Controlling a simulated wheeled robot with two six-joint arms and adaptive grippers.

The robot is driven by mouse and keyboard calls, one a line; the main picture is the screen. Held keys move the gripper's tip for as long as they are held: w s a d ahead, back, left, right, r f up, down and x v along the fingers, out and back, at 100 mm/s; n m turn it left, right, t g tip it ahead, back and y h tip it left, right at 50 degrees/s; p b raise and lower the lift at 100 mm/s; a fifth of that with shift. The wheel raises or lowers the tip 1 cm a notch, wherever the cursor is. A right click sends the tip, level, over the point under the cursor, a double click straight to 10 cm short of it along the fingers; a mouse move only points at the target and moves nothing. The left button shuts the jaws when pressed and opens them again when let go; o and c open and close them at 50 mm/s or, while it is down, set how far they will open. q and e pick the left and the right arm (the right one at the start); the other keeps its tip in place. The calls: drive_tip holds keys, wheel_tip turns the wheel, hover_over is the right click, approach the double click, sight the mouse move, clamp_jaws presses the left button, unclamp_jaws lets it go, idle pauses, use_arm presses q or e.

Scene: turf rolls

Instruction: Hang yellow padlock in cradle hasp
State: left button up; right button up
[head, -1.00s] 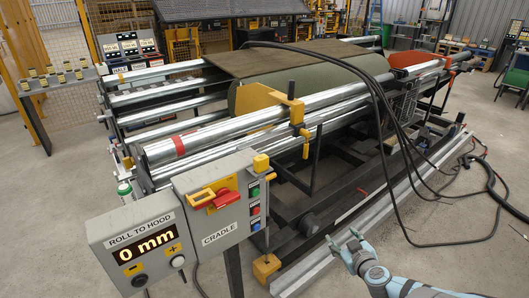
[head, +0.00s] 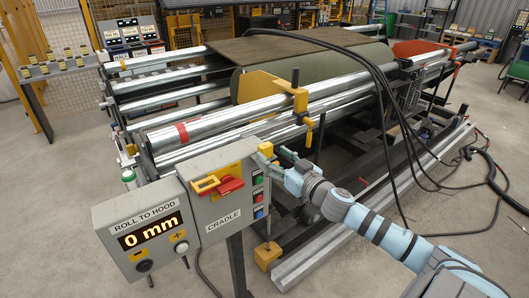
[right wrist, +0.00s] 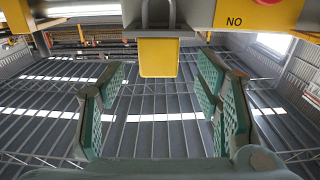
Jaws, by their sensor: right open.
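The yellow padlock (right wrist: 158,57) shows in the right wrist view, its grey shackle (right wrist: 158,14) at the top of the picture. My right gripper (right wrist: 160,88) is open, with its green-padded fingers apart on either side below the padlock, not closed on it. In the head view the right gripper (head: 275,154) is at the upper right corner of the grey cradle box (head: 222,218), beside a small yellow piece (head: 265,149). The box front carries a yellow hasp-like part (head: 205,185) and a red handle (head: 230,185). My left gripper is not in view.
A display box (head: 140,240) reading 0 mm stands left of the cradle box. Steel rollers (head: 230,118) and a green turf roll (head: 300,80) lie behind. Black cables (head: 380,110) hang over the frame at right.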

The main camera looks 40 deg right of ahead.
sight(268, 154)
drive_tip(key=shift+w+d+p, duration=0.1)
drive_tip(key=shift+w+p, duration=0.2)
drive_tip(key=shift+w, duration=0.2)
drive_tip(key=shift+w+f+b, duration=0.35)
drive_tip(key=shift+w+b, duration=0.15)
drive_tip(key=shift+w, duration=0.25)
drive_tip(key=shift+w+f+b, duration=0.1)
drive_tip(key=shift+w+b, duration=0.7)
drive_tip(key=shift+w, duration=0.45)
